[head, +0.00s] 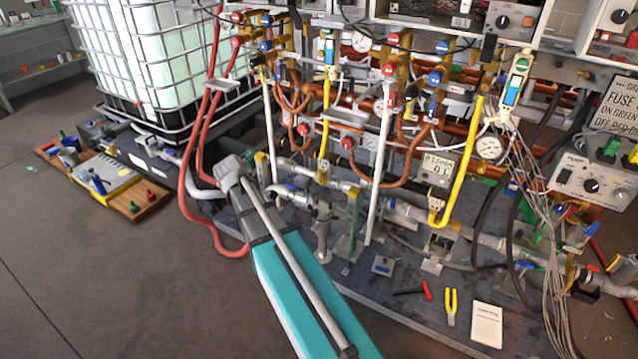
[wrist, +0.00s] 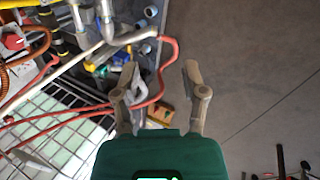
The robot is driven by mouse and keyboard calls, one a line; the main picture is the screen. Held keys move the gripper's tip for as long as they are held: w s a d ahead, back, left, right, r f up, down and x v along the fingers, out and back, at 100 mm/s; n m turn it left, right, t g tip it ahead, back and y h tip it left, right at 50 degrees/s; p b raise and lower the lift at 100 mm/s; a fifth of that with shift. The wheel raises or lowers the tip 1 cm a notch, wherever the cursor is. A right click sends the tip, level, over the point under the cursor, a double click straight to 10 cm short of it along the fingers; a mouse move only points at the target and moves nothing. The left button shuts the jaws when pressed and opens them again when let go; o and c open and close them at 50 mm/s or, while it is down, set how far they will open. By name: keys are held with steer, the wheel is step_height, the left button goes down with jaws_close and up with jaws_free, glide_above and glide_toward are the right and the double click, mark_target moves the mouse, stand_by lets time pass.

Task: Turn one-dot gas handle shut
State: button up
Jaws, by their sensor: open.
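My gripper (wrist: 161,75) is open in the wrist view, with two brown fingers spread apart and nothing between them. Beyond them are the floor and a red hose. In the head view my teal and grey arm reaches up from the bottom centre, but the fingers cannot be made out there. One yellow gas pipe (head: 325,112) runs down the middle of the heater assembly, with a blue and yellow fitting (head: 329,48) at its top. Another yellow pipe (head: 470,150) stands to the right, near a green and blue fitting (head: 515,80). I cannot make out dot marks or tell which handle is the one-dot one.
Red hoses (head: 190,190) loop down left of the pipework. A caged white tank (head: 150,55) stands behind at left. Pliers (head: 451,306) and a paper (head: 486,324) lie on the dark base plate. Hanging wires (head: 535,170) clutter the right. The left floor is mostly clear.

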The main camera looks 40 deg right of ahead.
steer(key=w+d+f+n+t+h+b, duration=0.1)
steer(key=w+d+f+n+h+b, duration=0.45)
steer(key=w+d+f+b, duration=0.8)
steer(key=n+t+h+b, duration=0.25)
steer(key=n+b, duration=0.85)
steer(key=b, duration=0.6)
glide_toward(319, 173)
steer(key=a, duration=0.1)
steer(key=a+r, duration=0.1)
steer(key=shift+a+m+g, duration=0.25)
steer(key=shift+a+g, duration=0.05)
steer(key=shift+g, duration=0.05)
steer(key=shift+s, duration=0.1)
steer(key=shift+b+x, duration=2.8)
steer(key=shift+x, duration=4.15)
steer(key=shift+r, duration=0.1)
